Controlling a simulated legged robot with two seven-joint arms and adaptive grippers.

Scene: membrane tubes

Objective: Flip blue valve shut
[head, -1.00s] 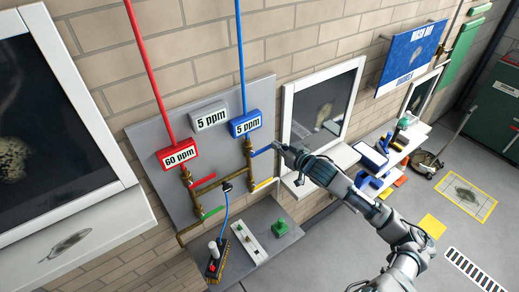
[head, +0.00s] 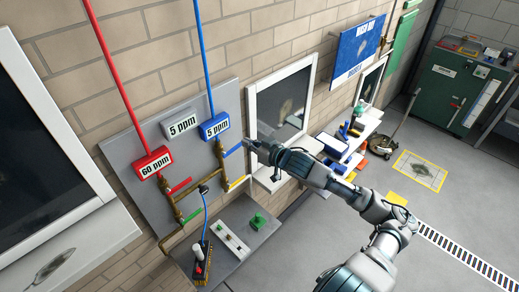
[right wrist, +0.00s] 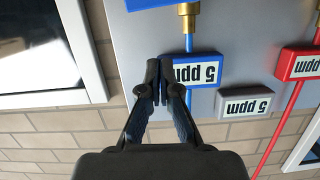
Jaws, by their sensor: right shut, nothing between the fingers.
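The blue valve handle (head: 234,151) sticks out to the right from the brass fitting under the blue "5 ppm" box (head: 214,127). Part of the handle shows at the top edge of the right wrist view (right wrist: 148,4), where the picture is upside down. My right gripper (head: 250,146) is by the handle's outer end in the head view; I cannot tell whether they touch. In the right wrist view its fingers (right wrist: 164,72) are together and empty, overlapping the edge of the blue box and apart from the handle. My left gripper is out of view.
The grey panel (head: 129,151) also bears a red "60 ppm" box (head: 152,162), a grey "5 ppm" box (head: 181,124), and red, green and yellow handles. A grey shelf (head: 233,265) stands below. A white-framed window (head: 308,82) is right of the panel.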

